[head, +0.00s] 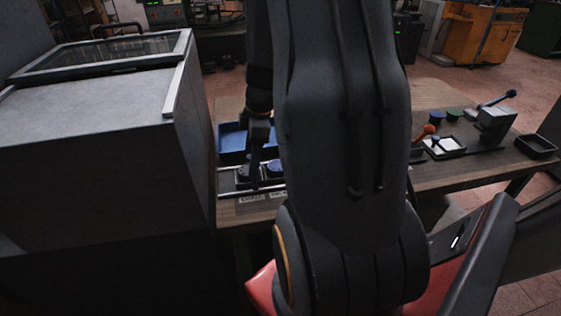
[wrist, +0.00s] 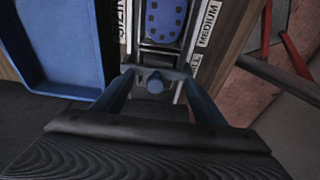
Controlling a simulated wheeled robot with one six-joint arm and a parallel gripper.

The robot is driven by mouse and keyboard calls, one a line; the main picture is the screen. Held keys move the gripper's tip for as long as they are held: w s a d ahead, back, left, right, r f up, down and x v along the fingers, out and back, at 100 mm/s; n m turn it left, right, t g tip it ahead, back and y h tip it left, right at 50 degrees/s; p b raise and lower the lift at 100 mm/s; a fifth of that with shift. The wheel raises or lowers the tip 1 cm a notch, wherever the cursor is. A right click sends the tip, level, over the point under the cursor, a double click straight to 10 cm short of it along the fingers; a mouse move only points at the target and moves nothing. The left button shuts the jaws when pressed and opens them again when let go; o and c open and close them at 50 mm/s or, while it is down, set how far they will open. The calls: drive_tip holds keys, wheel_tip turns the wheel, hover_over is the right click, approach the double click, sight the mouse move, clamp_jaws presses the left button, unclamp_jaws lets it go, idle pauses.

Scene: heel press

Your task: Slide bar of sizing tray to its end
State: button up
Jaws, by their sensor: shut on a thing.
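The sizing tray (head: 226,183) lies along the near edge of the bench in the head view, partly covered by my arm. In the wrist view its pale rails (wrist: 203,41) carry labels, one reading MEDIUM. A grey bar (wrist: 158,72) with a blue-grey knob (wrist: 155,84) crosses the rails. My gripper (wrist: 157,76) is shut on this bar, one finger at each side. A dark blue, dotted pad (wrist: 165,18) lies in the tray just beyond the bar. In the head view my gripper (head: 252,178) points down over the tray; its fingertips are hard to make out.
A blue bin (head: 231,138) stands behind the tray; it also shows in the wrist view (wrist: 55,50). A large grey cabinet (head: 95,110) stands close on the left. A lever press (head: 494,122) and a black dish (head: 537,146) are at the right of the bench.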

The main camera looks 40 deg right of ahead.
drive_tip(key=shift+w+a+f, duration=0.15)
drive_tip(key=shift+w+a, duration=0.6)
drive_tip(key=shift+a, duration=0.4)
drive_tip(key=shift+w+a+f, duration=0.15)
drive_tip(key=shift+w+a, duration=0.55)
drive_tip(key=shift+a, duration=0.5)
drive_tip(key=shift+w+a+f, duration=0.15)
drive_tip(key=shift+w+a, duration=0.6)
drive_tip(key=shift+a, duration=0.4)
drive_tip(key=shift+c, duration=0.2)
drive_tip(key=o, duration=0.5)
drive_tip(key=shift+o, duration=0.2)
drive_tip(key=shift+f, duration=0.2)
drive_tip(key=shift+r, duration=0.15)
drive_tip(key=shift+w+r, duration=0.2)
drive_tip(key=shift+r, duration=0.15)
drive_tip(key=shift+w+d+r+p, duration=0.15)
drive_tip(key=shift+w+r+p, duration=0.2)
drive_tip(key=shift+w+p, duration=0.2)
drive_tip(key=shift+s+r+p, duration=0.25)
drive_tip(key=shift+r, duration=0.35)
drive_tip(key=shift+s+r+p, duration=0.2)
drive_tip(key=shift+s+r, duration=0.05)
drive_tip(key=shift+r, duration=0.3)
